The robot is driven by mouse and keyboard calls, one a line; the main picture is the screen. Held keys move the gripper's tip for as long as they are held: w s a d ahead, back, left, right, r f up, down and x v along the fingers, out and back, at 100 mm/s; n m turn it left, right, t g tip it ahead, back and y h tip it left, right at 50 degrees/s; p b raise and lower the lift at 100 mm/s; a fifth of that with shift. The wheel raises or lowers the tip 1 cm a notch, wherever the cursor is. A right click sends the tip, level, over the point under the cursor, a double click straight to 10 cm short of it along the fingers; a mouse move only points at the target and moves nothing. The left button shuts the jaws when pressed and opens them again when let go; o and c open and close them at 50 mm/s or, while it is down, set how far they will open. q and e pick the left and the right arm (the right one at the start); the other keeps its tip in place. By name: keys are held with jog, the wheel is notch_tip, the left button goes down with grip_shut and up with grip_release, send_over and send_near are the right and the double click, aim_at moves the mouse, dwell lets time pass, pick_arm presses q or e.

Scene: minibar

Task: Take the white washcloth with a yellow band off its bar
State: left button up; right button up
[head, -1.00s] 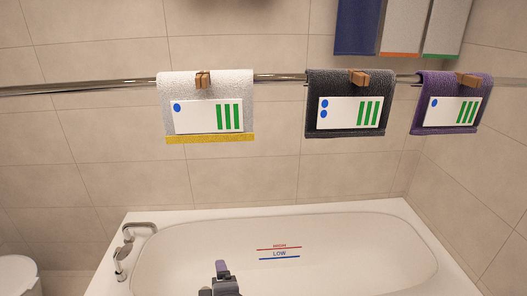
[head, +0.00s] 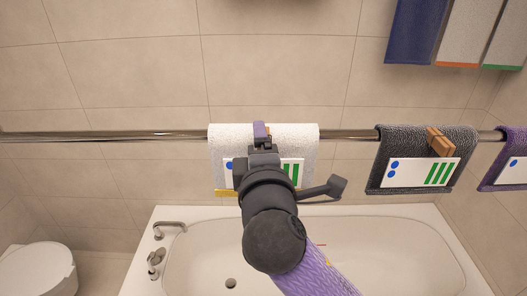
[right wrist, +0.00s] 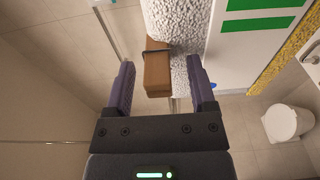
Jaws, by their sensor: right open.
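The white washcloth (head: 299,142) hangs over the metal bar (head: 105,136). Its yellow band (head: 227,193) is mostly behind my right arm in the head view; it shows at the right of the right wrist view (right wrist: 292,62). A wooden peg (right wrist: 157,75) clips the washcloth (right wrist: 188,75) at the top. My right gripper (head: 261,131) is in front of the washcloth at bar height. In the right wrist view its two fingers (right wrist: 161,78) are apart, with the peg between their tips, nearer the left finger. My left gripper is not in view.
A dark grey washcloth (head: 410,145) with its own peg and a purple washcloth (head: 517,143) hang further right on the bar. Larger towels (head: 412,30) hang at the upper right. A bathtub (head: 395,238) stands below. The bar left of the white washcloth is bare.

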jog(key=shift+s, duration=0.2)
jog(key=shift+c, duration=0.5)
jog(key=shift+w, duration=0.1)
grip_shut()
dwell(0.6)
